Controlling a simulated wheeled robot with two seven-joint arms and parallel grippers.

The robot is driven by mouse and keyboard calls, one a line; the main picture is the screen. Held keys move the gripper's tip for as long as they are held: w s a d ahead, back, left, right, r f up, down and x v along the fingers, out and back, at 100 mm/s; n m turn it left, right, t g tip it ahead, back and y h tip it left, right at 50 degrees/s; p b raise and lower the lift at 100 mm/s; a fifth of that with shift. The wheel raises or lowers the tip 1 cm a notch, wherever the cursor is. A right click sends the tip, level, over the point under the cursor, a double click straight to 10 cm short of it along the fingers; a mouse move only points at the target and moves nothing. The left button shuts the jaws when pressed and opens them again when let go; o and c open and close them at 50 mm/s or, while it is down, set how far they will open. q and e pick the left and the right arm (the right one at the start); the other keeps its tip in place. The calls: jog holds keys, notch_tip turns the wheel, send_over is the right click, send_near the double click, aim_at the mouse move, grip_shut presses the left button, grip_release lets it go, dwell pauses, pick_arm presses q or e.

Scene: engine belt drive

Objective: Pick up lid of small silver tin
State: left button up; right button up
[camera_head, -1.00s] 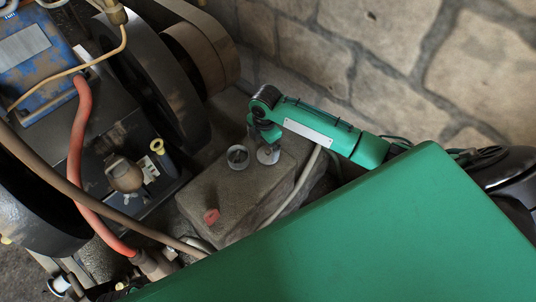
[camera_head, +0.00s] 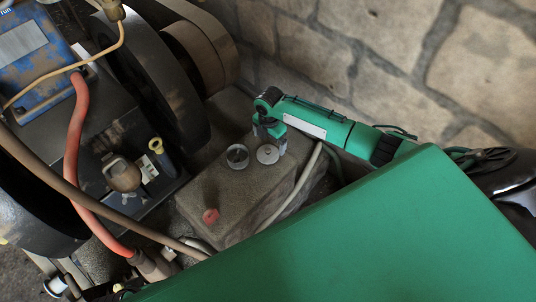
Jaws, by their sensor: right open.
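A small silver tin (camera_head: 237,156), round and open at the top with a dark inside, stands on a grey stone block. Its lid (camera_head: 267,154), a flat silver disc with a small mark at its centre, lies on the block just right of the tin and apart from it. My right gripper (camera_head: 269,143) comes in from the right on a green arm. It is open and empty, with its fingers at the far edge of the lid. I cannot tell whether they touch it. My left gripper is not in view.
The stone block (camera_head: 225,195) also bears a small red object (camera_head: 211,216) near its front. A large dark wheel (camera_head: 165,90) and engine parts stand to the left. A red hose (camera_head: 77,150) and a pale hose (camera_head: 298,190) run nearby. A stone wall (camera_head: 390,60) closes the back.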

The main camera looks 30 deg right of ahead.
aim_at(268, 150)
jog(key=f, duration=0.3)
jog(key=a+f+b, duration=0.1)
jog(key=f, duration=0.1)
jog(key=shift+s, duration=0.4)
jog(key=shift+f, duration=0.15)
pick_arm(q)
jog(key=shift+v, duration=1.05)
pick_arm(e)
jog(key=c, duration=1)
